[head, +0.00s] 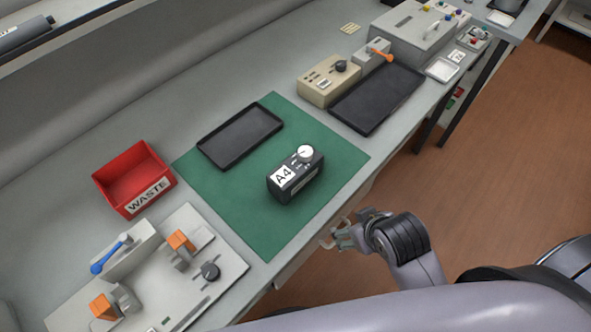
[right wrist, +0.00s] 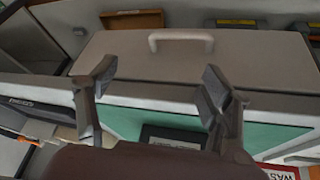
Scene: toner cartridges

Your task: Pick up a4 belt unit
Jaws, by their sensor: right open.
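The a4 belt unit (head: 296,178) is a dark block with a white A4 label and a round white knob on top. It stands on the green mat (head: 230,205) in the head view. My right gripper (head: 326,240) is open and empty, beyond the bench's front edge, to the lower right of the unit and apart from it. In the right wrist view its two fingers (right wrist: 155,85) are spread, with a drawer front and the green mat behind them. I cannot make out the belt unit in that view. My left gripper is not in view.
A black tray (head: 205,153) lies on the mat. A red WASTE bin (head: 154,208) and a fixture with orange clamps (head: 222,263) stand to the left. A beige box (head: 318,95) and a larger black tray (head: 345,119) sit at upper right. A drawer handle (right wrist: 181,36) shows below the bench.

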